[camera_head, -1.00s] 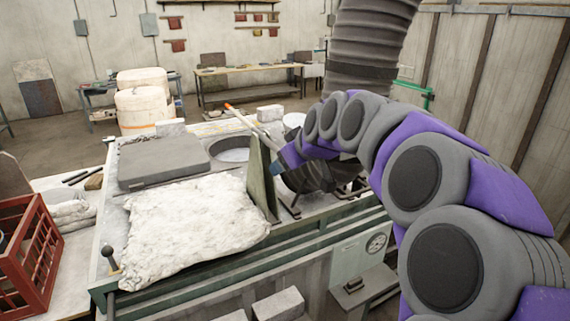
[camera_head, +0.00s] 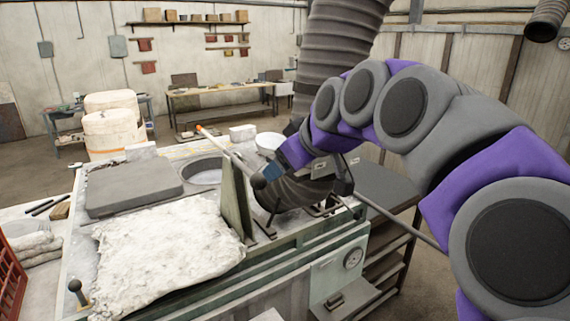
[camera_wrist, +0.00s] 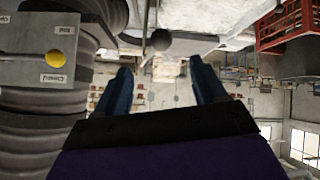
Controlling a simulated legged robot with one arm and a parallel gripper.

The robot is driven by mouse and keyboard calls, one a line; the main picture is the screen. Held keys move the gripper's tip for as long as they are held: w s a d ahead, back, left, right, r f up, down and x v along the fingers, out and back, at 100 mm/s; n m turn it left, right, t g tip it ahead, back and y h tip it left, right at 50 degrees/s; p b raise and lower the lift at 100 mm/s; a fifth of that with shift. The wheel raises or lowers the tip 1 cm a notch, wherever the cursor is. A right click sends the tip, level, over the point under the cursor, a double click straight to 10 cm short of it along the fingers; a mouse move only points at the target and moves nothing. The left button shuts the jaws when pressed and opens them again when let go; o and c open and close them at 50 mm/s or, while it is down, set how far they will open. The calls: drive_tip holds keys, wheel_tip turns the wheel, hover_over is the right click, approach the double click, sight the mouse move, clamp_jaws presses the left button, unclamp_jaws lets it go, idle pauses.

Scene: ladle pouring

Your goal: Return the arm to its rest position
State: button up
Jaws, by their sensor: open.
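My gripper (camera_head: 266,178) is in the middle of the head view, just right of an upright metal plate (camera_head: 236,205) on the furnace bench. In the wrist view its two blue fingers (camera_wrist: 162,88) are spread apart with nothing between them. My purple and grey arm arches up from the right and bends down to the gripper. A long thin rod with an orange tip (camera_head: 210,135) passes behind the plate. Another thin rod (camera_head: 405,223) sticks out to the right below my arm. I cannot tell whether they are one tool.
The bench holds a white crusted blanket (camera_head: 165,250), a grey slab lid (camera_head: 133,187) and a round opening (camera_head: 205,171). A thick ribbed duct (camera_head: 340,50) hangs behind my arm. A red crate (camera_head: 10,285) is at the left edge.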

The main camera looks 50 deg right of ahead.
idle(0.4)
drive_tip(key=s+a+f+n+g+y+b, duration=0.1)
drive_tip(key=a+f+g+y+b, duration=0.3)
drive_tip(key=a+f, duration=1.45)
drive_tip(key=s+a+f+g+h, duration=0.1)
drive_tip(key=s+a+f+g, duration=0.2)
drive_tip(key=s+f, duration=0.5)
drive_tip(key=s+a+f+m+g+h, duration=0.1)
drive_tip(key=s+a+f+g, duration=0.3)
drive_tip(key=s+f, duration=0.4)
drive_tip(key=shift+s+a+f+m+b, duration=0.2)
drive_tip(key=shift+s+a+m+b, duration=0.1)
drive_tip(key=shift+s+a, duration=0.5)
